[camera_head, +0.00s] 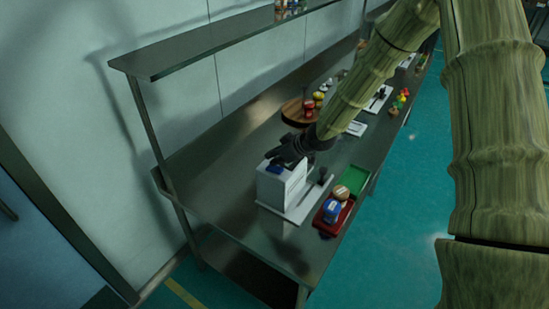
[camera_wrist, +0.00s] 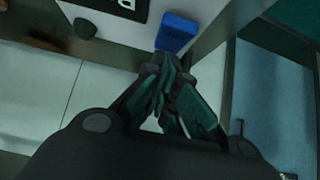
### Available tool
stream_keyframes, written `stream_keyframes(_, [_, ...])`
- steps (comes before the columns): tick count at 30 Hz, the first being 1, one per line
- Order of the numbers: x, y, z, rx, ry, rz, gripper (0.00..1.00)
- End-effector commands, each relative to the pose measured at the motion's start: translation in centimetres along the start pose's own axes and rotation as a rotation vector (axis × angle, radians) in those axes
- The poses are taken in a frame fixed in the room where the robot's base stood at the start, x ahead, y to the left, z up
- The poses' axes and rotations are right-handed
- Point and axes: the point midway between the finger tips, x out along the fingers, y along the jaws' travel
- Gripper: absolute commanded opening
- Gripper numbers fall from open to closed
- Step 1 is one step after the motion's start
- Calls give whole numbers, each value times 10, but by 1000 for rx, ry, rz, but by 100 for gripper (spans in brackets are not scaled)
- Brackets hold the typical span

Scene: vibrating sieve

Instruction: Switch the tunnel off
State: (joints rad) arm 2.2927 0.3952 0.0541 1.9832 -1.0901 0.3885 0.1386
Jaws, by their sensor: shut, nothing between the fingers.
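A white box-shaped machine (camera_head: 284,184) stands on the steel table, with a flat white base in front of it. A blue button (camera_head: 274,169) sits on its top. My gripper (camera_head: 274,158) is shut and empty, right over the top of the machine. Its closed fingers (camera_wrist: 163,62) point at the button's near edge in the wrist view. I cannot tell whether they touch it. My gripper hides part of the machine's top in the head view.
A red tray (camera_head: 322,229) with a blue-and-white item and a green tray (camera_head: 355,179) lie to the right. A round wooden board (camera_head: 290,111) with small jars stands behind my wrist. A steel shelf (camera_head: 190,55) runs above the table (camera_head: 205,170). The table's left end is clear.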

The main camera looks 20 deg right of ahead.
Motion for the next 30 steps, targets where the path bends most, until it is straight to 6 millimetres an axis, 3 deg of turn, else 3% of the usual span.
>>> stream_keyframes(10, [-22,0,-28,1,0,0,0])
stream_keyframes(17, [-40,0,-28,1,2,1,0])
stream_keyframes(30, [-91,0,-37,2,3,1,0])
